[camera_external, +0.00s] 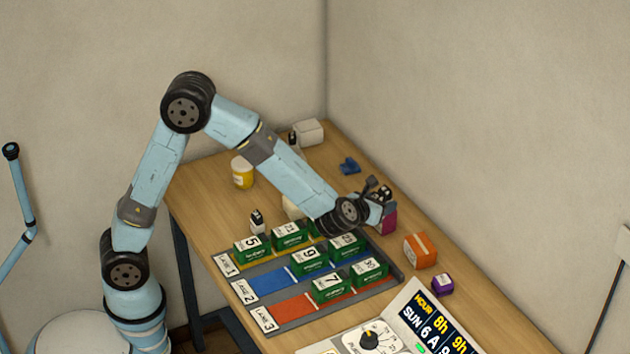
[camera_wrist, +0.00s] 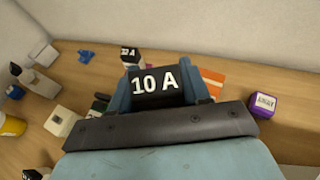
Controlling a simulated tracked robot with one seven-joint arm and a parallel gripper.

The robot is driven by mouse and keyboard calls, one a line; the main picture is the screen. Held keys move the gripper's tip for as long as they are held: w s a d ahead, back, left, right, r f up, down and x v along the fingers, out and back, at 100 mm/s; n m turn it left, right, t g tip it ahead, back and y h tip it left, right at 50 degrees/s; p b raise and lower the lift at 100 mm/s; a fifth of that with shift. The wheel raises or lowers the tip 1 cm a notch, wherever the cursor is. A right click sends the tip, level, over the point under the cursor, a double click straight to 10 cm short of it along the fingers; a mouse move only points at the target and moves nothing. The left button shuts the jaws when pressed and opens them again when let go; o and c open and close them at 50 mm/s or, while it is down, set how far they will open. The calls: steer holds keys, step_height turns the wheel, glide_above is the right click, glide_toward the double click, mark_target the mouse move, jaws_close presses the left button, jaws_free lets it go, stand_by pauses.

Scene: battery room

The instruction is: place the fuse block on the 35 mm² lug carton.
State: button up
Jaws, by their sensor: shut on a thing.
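My gripper (camera_external: 378,200) is raised over the far right part of the table, near the magenta box. In the wrist view my gripper (camera_wrist: 163,88) is shut on a black fuse block (camera_wrist: 155,87) marked "10 A", held between its two fingers. The held block is hard to make out in the external view. No label reading 35 mm² is legible, so I cannot tell which box is that lug carton. Candidates are an orange box (camera_external: 420,250), a purple box (camera_external: 442,284) and a magenta box (camera_external: 390,221) partly hidden by my gripper.
Several green numbered blocks (camera_external: 330,287) stand on the grey lane board (camera_external: 273,318). A yellow-and-white container (camera_external: 243,172), a white box (camera_external: 308,131) and a blue object (camera_external: 349,166) are farther back. A control panel with a dial (camera_external: 370,340) is at the front.

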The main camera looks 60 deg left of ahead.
steer(key=w+d+f, duration=0.2)
steer(key=w+f, duration=0.2)
steer(key=w, duration=0.4)
glide_above(424, 240)
steer(key=s, duration=0.1)
step_height(424, 240, down, 4)
steer(key=shift+s+a+f, duration=0.1)
steer(key=shift+s+f, duration=0.05)
steer(key=shift+f, duration=0.05)
steer(key=shift+w+f, duration=0.6)
steer(key=shift+f, duration=1.65)
steer(key=shift+f, duration=0.1)
steer(key=o, duration=1.1)
